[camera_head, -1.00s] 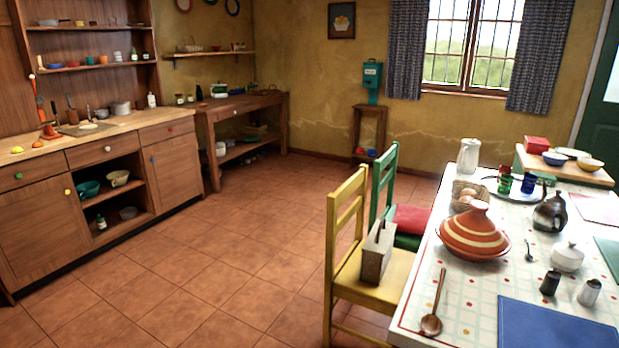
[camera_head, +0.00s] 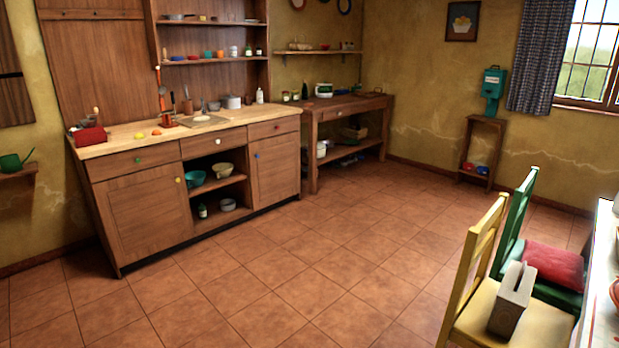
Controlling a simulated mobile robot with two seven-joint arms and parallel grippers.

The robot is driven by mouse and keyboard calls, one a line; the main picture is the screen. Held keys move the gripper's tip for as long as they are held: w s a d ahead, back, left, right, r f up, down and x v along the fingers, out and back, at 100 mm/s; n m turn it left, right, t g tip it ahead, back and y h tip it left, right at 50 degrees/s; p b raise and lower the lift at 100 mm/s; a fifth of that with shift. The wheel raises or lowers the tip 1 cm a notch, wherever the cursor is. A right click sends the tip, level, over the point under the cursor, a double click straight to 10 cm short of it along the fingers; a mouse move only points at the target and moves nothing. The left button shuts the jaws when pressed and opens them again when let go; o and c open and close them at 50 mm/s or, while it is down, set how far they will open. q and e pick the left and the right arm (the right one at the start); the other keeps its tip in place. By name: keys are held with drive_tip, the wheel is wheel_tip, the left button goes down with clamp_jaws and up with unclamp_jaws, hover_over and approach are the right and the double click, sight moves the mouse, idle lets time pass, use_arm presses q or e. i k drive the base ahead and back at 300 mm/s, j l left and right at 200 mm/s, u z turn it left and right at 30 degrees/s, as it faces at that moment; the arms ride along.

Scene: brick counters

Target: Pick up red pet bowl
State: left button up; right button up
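A small red bowl (camera_head: 468,166) sits on the low shelf of the narrow wooden stand (camera_head: 487,122) by the back wall, right of centre. A blue bowl (camera_head: 482,170) sits just to its right on the same shelf. Both bowls are small and far away, so their contents cannot be made out. A teal box-shaped dispenser (camera_head: 493,88) is above the stand. Neither of my grippers shows in the head view.
A yellow chair (camera_head: 478,262) with a grey box (camera_head: 511,298), a green chair (camera_head: 514,222) with a red cushion, and the table edge (camera_head: 601,270) stand at the right. Wooden counters (camera_head: 150,207) line the left. The tiled floor (camera_head: 330,255) between is clear.

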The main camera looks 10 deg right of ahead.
sight(468, 167)
drive_tip(key=i+j, duration=0.15)
drive_tip(key=i, duration=0.35)
drive_tip(key=i+j+u, duration=0.15)
drive_tip(key=i, duration=0.4)
drive_tip(key=i+j+z, duration=0.1)
drive_tip(key=i+z, duration=0.3)
drive_tip(key=i, duration=0.7)
drive_tip(key=i+j+z, duration=0.15)
drive_tip(key=i+z, duration=0.3)
drive_tip(key=i, duration=0.65)
drive_tip(key=i+z, duration=0.35)
drive_tip(key=i, duration=0.15)
drive_tip(key=i+z, duration=0.35)
drive_tip(key=i, duration=0.2)
drive_tip(key=i+j+z, duration=0.15)
drive_tip(key=i+z, duration=0.2)
drive_tip(key=i, duration=2.1)
drive_tip(key=i+j, duration=0.1)
drive_tip(key=i, duration=1.3)
